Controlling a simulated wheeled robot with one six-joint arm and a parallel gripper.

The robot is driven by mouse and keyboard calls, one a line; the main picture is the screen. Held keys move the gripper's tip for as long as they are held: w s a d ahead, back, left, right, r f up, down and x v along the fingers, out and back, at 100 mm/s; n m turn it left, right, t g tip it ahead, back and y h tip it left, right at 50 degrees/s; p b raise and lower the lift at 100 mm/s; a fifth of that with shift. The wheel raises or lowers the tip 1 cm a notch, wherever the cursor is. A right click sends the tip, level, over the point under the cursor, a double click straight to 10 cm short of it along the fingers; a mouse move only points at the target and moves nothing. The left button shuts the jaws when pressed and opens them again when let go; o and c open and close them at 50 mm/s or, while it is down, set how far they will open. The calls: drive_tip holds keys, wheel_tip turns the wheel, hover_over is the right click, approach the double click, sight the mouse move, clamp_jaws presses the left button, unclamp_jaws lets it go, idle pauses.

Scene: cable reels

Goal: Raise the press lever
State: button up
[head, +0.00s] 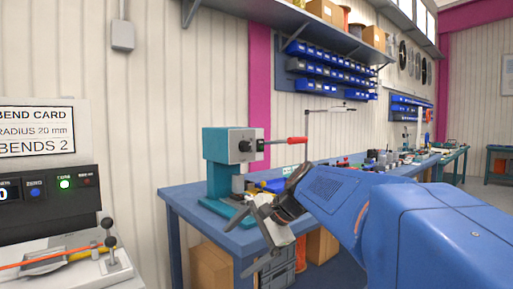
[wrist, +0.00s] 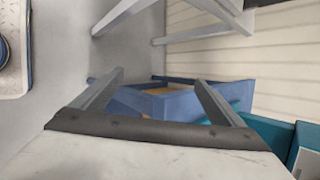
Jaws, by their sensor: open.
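The teal press (head: 229,160) stands on the near end of the blue workbench (head: 181,200) in the head view. Its press lever (head: 289,141) sticks out to the right from the grey hub, nearly level, with a red grip at its end. My gripper (head: 247,236) is open and empty, in front of the bench and below the lever, apart from it. In the wrist view my gripper (wrist: 158,78) shows two spread fingers with nothing between them. A teal part (wrist: 270,133), likely of the press, shows at the lower right there; the lever is not seen.
A machine with a bend card (head: 36,131), lit buttons and an orange cable stands at the left. Blue bins (head: 325,62) hang on the wall behind the bench. Cardboard boxes (head: 211,267) and crates sit under the bench. Small items crowd the bench farther right.

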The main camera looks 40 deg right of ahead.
drive_tip(key=w+d+r+m+t, duration=0.1)
drive_tip(key=d+r+m, duration=0.1)
drive_tip(key=d, duration=0.1)
drive_tip(key=w+d+r+m+t, duration=0.1)
drive_tip(key=w+d+r, duration=0.1)
drive_tip(key=d+r, duration=0.1)
drive_tip(key=w+d+r+m, duration=0.1)
drive_tip(key=d+r+m, duration=0.1)
drive_tip(key=d, duration=0.1)
drive_tip(key=shift+w+r+m+t, duration=0.15)
drive_tip(key=shift+m+t, duration=0.15)
drive_tip(key=shift+t, duration=0.1)
drive_tip(key=w+d+r+m+t, duration=0.1)
drive_tip(key=d+r+m+t, duration=0.15)
drive_tip(key=d+r, duration=0.3)
drive_tip(key=m+t+h, duration=0.3)
drive_tip(key=m+t, duration=0.2)
drive_tip(key=m, duration=0.5)
approach(290, 139)
drive_tip(key=s+d, duration=0.3)
drive_tip(key=d, duration=0.2)
drive_tip(key=w, duration=1.1)
drive_tip(key=w+a, duration=0.1)
drive_tip(key=w, duration=0.5)
drive_tip(key=shift+w+a+f, duration=0.15)
drive_tip(key=shift+w+f, duration=0.1)
drive_tip(key=c, duration=1.5)
